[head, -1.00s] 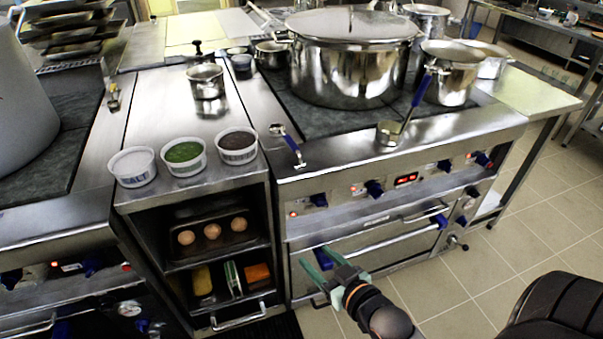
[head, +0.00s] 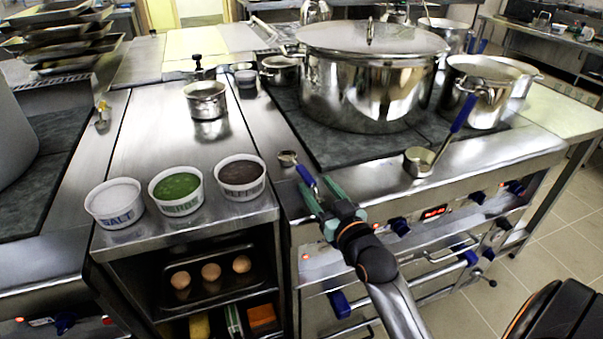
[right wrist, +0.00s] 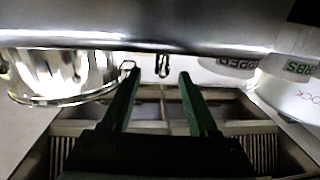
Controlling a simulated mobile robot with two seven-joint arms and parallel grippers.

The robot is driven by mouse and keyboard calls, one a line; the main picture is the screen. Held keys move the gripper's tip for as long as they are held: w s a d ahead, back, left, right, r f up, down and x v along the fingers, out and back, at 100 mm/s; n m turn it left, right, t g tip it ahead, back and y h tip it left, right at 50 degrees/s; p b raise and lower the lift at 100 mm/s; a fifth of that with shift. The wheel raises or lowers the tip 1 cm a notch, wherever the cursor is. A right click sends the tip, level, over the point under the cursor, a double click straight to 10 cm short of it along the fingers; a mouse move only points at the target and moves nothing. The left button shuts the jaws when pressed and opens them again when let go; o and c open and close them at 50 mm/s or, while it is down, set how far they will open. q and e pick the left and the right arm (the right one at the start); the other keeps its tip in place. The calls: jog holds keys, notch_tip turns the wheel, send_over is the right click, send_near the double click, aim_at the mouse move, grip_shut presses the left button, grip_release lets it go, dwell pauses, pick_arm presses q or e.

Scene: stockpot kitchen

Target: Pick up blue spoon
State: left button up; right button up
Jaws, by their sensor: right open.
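The blue spoon (head: 306,176) lies on the steel front ledge of the stove, left of the hob's front corner. Its metal bowl points away and left, and its blue handle points toward me. My right gripper (head: 318,192) is open, with its green fingers at the near end of the handle. I cannot tell whether the fingers touch it. In the right wrist view the open fingers (right wrist: 159,90) show apart, with a small dark shape between and beyond their tips; I cannot tell if it is the spoon. My left gripper is not in view.
A ladle with a blue handle (head: 463,113) rests on the ledge to the right. A large stockpot (head: 370,85) and a smaller pot (head: 482,95) stand on the hob. Tubs of salt (head: 115,203), green herbs (head: 176,190) and pepper (head: 241,177) stand left of the spoon.

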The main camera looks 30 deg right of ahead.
aim_at(299, 172)
jog(key=shift+w+d, duration=0.15)
jog(key=shift+w, duration=1.15)
jog(key=shift+w+d, duration=0.15)
jog(key=shift+w, duration=1.15)
grip_shut()
